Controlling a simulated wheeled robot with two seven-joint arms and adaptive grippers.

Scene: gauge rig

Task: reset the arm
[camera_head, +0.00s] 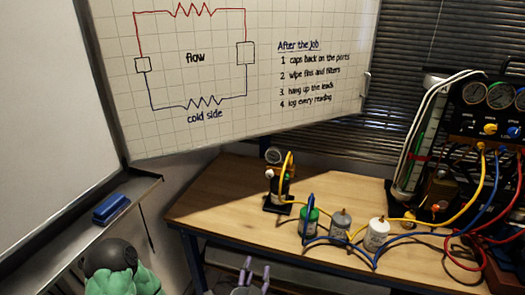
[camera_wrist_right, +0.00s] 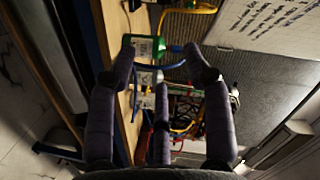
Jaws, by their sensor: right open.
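My right gripper (camera_head: 257,274) shows at the bottom edge of the head view, in front of the table's front edge. Only its purple fingertips and part of its body show there. In the right wrist view its dark purple fingers (camera_wrist_right: 165,85) are spread wide, with nothing held between them. Beyond them are a green canister (camera_wrist_right: 147,47) and the table edge. My left gripper is in neither view.
The wooden table (camera_head: 225,200) bears a small pump (camera_head: 275,185), green (camera_head: 309,222), grey (camera_head: 340,222) and white canisters (camera_head: 376,235). Hoses run to the gauge rig (camera_head: 488,125) at right. A ledge with a blue eraser (camera_head: 111,209) is at left; a green dark-topped thing (camera_head: 125,283) stands below.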

